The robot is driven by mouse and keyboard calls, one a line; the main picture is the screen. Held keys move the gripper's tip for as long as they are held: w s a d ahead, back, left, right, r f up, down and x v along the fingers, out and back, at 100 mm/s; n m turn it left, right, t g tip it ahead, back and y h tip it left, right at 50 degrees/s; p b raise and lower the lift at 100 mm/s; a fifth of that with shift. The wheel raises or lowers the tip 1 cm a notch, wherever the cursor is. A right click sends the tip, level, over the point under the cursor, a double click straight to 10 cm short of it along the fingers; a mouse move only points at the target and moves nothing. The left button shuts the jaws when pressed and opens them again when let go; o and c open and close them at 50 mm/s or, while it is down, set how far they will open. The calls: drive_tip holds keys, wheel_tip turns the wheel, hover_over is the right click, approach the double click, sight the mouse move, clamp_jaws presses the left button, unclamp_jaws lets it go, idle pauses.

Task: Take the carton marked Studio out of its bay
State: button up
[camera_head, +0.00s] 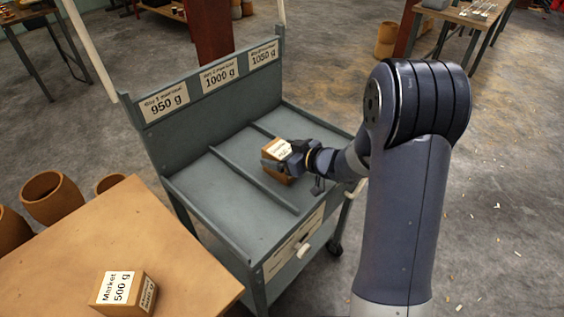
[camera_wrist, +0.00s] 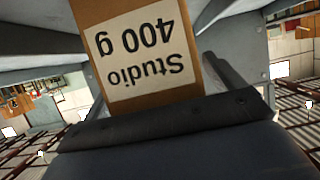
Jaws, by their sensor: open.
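The carton marked Studio (camera_head: 279,150) is a small brown box with a white label. It sits in the middle bay of the grey cart (camera_head: 215,200), below the 1000 g sign. My gripper (camera_head: 281,163) is open at the carton, with one finger showing along its near side; the far finger is hard to make out. In the wrist view the carton (camera_wrist: 110,80) is close in front of the gripper, its label "Studio 400 g" upside down. I cannot tell whether the fingers touch it. Part of the carton is hidden behind my gripper.
Low dividers (camera_head: 252,180) flank the middle bay, and a tall back panel with weight signs (camera_head: 220,75) stands behind. The left bay looks empty. A carton marked Market (camera_head: 118,290) sits on the wooden table (camera_head: 165,235) at lower left. Clay drums (camera_head: 52,197) stand beyond that table.

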drive_tip(key=shift+c, duration=0.2)
drive_tip(key=shift+w, duration=0.1)
drive_tip(key=c, duration=1.3)
